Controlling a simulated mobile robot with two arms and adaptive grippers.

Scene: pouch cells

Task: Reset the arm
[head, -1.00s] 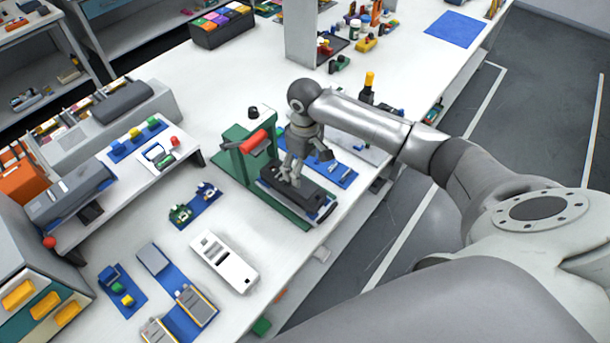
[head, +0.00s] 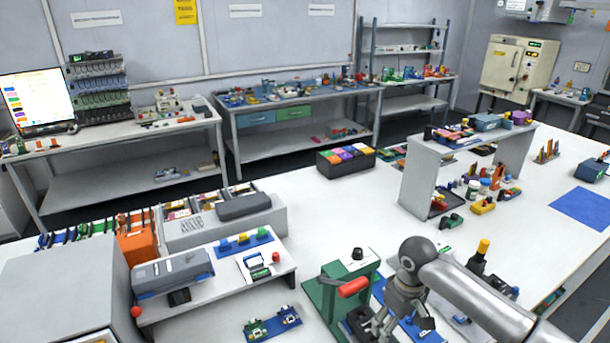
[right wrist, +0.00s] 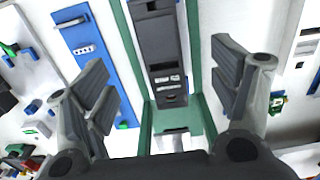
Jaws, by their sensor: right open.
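My right arm (head: 480,303) comes in from the lower right in the head view. Its gripper (head: 400,326) points down beside a green press-like fixture (head: 322,294) with a red handle (head: 354,287). In the right wrist view the gripper (right wrist: 160,75) has its fingers wide apart with nothing held. Between them, below, is a black block (right wrist: 158,45) within the green frame (right wrist: 195,118). I cannot tell the exact height of the fingers above it. My left gripper is not in view.
A small blue mat with parts (head: 270,325) lies left of the fixture. A white riser shelf (head: 418,180) and a dark bin of coloured packs (head: 345,163) stand behind. A bottle with a yellow cap (head: 480,255) is near the arm. White tabletop between them is clear.

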